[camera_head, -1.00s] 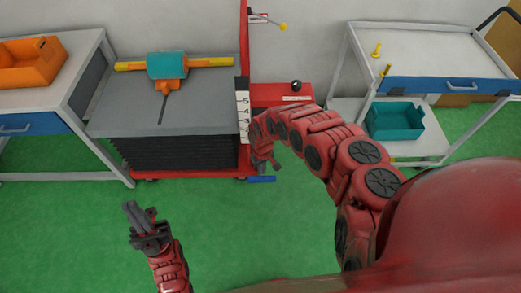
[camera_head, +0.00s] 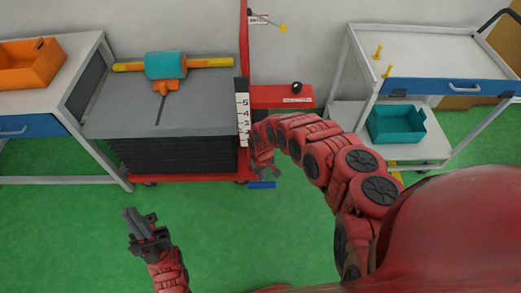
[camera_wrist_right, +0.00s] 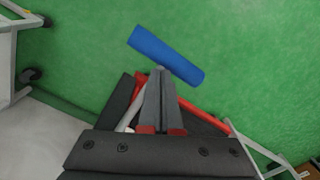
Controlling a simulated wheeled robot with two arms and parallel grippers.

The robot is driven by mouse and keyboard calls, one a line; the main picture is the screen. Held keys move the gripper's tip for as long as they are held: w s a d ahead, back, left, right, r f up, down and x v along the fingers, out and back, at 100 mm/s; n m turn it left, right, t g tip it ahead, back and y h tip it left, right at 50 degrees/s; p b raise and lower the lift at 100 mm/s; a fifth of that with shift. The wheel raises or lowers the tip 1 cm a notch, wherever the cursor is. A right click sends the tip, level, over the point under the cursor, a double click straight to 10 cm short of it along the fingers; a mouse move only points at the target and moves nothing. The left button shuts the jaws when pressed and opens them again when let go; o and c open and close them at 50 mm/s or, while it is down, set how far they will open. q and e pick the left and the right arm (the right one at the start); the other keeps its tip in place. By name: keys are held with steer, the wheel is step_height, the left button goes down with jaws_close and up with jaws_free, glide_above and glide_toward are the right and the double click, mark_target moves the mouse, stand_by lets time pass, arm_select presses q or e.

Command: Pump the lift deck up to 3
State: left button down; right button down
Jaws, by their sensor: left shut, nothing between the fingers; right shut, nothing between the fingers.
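The lift deck (camera_head: 205,110) is a grey top on black bellows over a red base. A white scale (camera_head: 243,106) stands at its right edge. Its upper numbers, 5 and 4, are readable; I cannot tell the deck's exact reading. A blue pedal (camera_head: 262,185) sticks out low at the front right, and also shows in the right wrist view (camera_wrist_right: 166,55). My right gripper (camera_head: 268,174) is shut and empty just above the pedal; its tips overlap the pedal's near edge in the wrist view, contact unclear. My left gripper (camera_head: 128,213) is shut and empty over the floor.
A teal and orange part with yellow bars (camera_head: 166,66) lies on the deck. A black knob (camera_head: 297,86) sits on a red box (camera_head: 282,97). A table with an orange crate (camera_head: 30,65) stands left, a cart with a teal bin (camera_head: 395,124) right. The green floor in front is clear.

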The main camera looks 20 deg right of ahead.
step_height(320, 180, up, 14)
steer(key=s+p, duration=0.1)
steer(key=p, duration=1.1)
steer(key=shift+a, duration=0.1)
steer(key=shift+w+f+b, duration=0.15)
steer(key=shift+f+b, duration=1.7)
steer(key=shift+f, duration=0.4)
steer(key=shift+w+f+b, duration=0.15)
steer(key=shift+f+b, duration=1.75)
steer(key=shift+f, duration=0.4)
steer(key=shift+w+f+b, duration=0.15)
steer(key=shift+f+b, duration=1.7)
steer(key=shift+f, duration=0.4)
steer(key=shift+r, duration=0.15)
steer(key=shift+r, duration=0.1)
steer(key=shift+r+p, duration=0.2)
steer(key=shift+p, duration=0.3)
step_height(320, 180, up, 13)
steer(key=s+p, duration=0.1)
steer(key=p, duration=0.9)
